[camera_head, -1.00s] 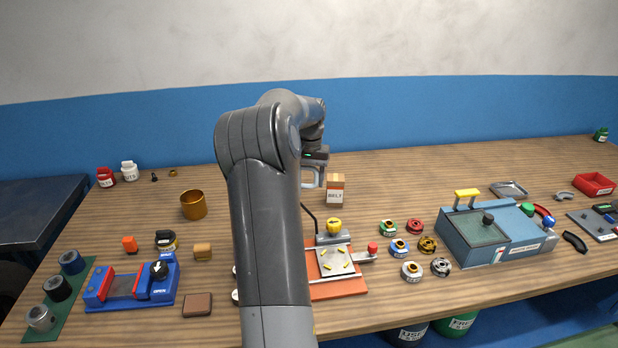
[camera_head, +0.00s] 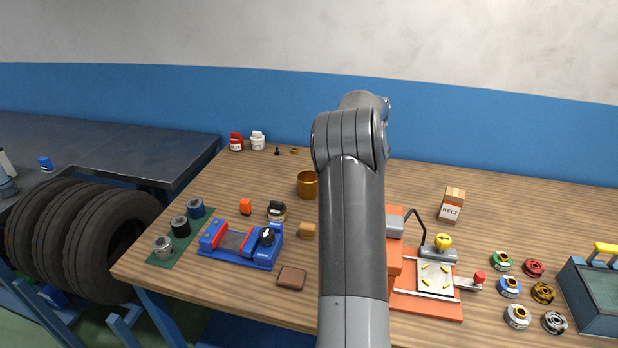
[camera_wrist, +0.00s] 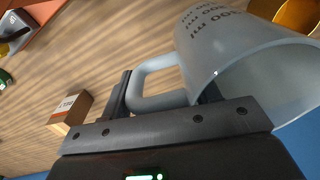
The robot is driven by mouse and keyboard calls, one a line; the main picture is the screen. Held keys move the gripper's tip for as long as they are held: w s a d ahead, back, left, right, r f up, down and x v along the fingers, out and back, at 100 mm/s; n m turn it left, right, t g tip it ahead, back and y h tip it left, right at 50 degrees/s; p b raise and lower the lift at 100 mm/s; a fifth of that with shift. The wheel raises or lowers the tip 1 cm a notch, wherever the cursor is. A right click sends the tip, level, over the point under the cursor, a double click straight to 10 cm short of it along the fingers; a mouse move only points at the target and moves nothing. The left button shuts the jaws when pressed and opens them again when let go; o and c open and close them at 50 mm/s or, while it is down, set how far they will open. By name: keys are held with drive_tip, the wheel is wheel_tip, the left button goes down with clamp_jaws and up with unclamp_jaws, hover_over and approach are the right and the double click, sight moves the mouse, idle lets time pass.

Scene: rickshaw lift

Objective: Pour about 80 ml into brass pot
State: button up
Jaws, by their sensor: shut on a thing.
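My gripper (camera_wrist: 163,98) is shut on the handle of a pale, translucent measuring jug (camera_wrist: 222,40) in the wrist view. Dark ml markings show on the jug's side, and its open mouth faces the right of that picture. I cannot make out a liquid level in it or tell its exact tilt. The brass pot (camera_head: 306,185) stands on the bench just left of my arm in the head view, its right edge close to the arm's outline. Part of it also shows in the wrist view (camera_wrist: 300,14), beyond the jug. My gripper and the jug are hidden behind my arm in the head view.
A belt box (camera_head: 452,204) stands to the right. The orange-based fixture (camera_head: 430,305) is right of my arm; a blue clamp (camera_head: 240,246) and small blocks lie at front left. Red (camera_head: 237,142) and white (camera_head: 258,141) jars stand at the back. Bench behind the pot looks clear.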

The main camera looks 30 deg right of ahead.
drive_tip(key=w+a+f, duration=0.2)
drive_tip(key=w+a, duration=1.3)
drive_tip(key=a, duration=0.2)
drive_tip(key=w+f+m, duration=0.1)
drive_tip(key=w+m, duration=0.2)
drive_tip(key=m, duration=0.1)
drive_tip(key=w+a+f+m, duration=0.1)
drive_tip(key=w+m, duration=0.2)
drive_tip(key=m, duration=0.2)
drive_tip(key=w+a+f+m, duration=0.1)
drive_tip(key=w+f+m, duration=0.1)
drive_tip(key=m, duration=0.3)
drive_tip(key=shift+w+a+f, duration=0.1)
drive_tip(key=shift+w, duration=0.35)
drive_tip(key=shift+w+a+f+m, duration=0.3)
drive_tip(key=shift+a+f+m, duration=0.05)
drive_tip(key=shift+m, duration=0.5)
drive_tip(key=shift+w+a+f+m, duration=0.3)
drive_tip(key=shift+w+m, duration=0.05)
drive_tip(key=shift+m, duration=0.45)
drive_tip(key=shift+w+a+f+m, duration=0.3)
drive_tip(key=shift+a+f+m, duration=0.05)
drive_tip(key=shift+m, duration=0.5)
drive_tip(key=shift+r, duration=0.15)
